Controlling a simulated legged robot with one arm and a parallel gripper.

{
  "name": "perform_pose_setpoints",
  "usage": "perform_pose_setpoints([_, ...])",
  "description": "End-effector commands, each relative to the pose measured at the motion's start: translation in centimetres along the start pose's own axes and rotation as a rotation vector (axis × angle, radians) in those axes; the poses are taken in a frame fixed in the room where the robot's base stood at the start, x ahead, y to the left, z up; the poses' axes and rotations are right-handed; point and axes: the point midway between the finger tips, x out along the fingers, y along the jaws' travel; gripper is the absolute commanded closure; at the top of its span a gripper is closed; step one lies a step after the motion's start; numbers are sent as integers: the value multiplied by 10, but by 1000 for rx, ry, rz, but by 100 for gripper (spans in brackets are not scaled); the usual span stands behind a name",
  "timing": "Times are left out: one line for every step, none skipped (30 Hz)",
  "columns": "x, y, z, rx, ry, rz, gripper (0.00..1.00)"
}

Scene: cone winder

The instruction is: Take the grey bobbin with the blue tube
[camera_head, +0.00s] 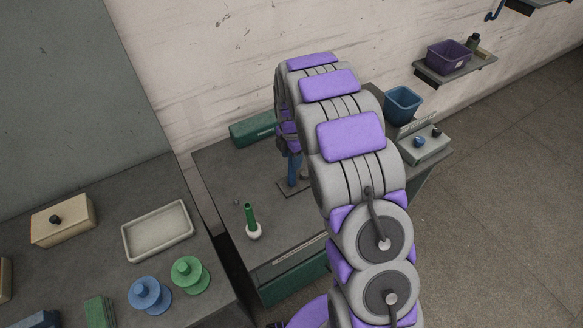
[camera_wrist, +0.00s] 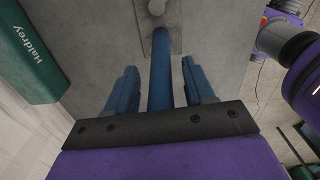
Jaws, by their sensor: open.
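In the wrist view a blue tube (camera_wrist: 162,72) stands between the two blue fingers of my gripper (camera_wrist: 160,80). A gap shows on each side of the tube, and the fingers are open. A rounded grey piece (camera_wrist: 156,8), which looks like part of the grey bobbin, shows at the top edge beyond the tube; the rest is out of frame. In the head view my gripper (camera_head: 294,168) hangs low over a small dark plate (camera_head: 285,190) on the bench, partly hidden by my arm. I cannot separate tube from fingers there.
A white bobbin (camera_head: 253,232) with a green tube stands on the bench to the left. A green case (camera_head: 252,130) lies behind. A blue bin (camera_head: 403,105) and a control box (camera_head: 425,147) are to the right. Blue and green spools (camera_head: 190,274) and a tray (camera_head: 158,232) occupy the left table.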

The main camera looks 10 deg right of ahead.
Motion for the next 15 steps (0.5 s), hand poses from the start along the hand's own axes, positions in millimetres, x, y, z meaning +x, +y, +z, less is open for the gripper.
perform_pose_setpoints([-1,0,0,0,0,0,47])
perform_pose_setpoints([-1,0,0,0,0,0,47])
perform_pose_setpoints([-1,0,0,0,0,0,47])
perform_pose_setpoints([-1,0,0,0,0,0,49])
perform_pose_setpoints([-1,0,0,0,0,0,52])
perform_pose_setpoints([-1,0,0,0,0,0,55])
perform_pose_setpoints([-1,0,0,0,0,0,58])
perform_pose_setpoints([-1,0,0,0,0,0,61])
perform_pose_setpoints([-1,0,0,0,0,0,65])
perform_pose_setpoints([-1,0,0,0,0,0,68])
perform_pose_setpoints([-1,0,0,0,0,0,71])
perform_pose_setpoints([-1,0,0,0,0,0,75])
perform_pose_setpoints([-1,0,0,0,0,-1,77])
perform_pose_setpoints([-1,0,0,0,0,0,80])
perform_pose_setpoints([-1,0,0,0,0,0,84])
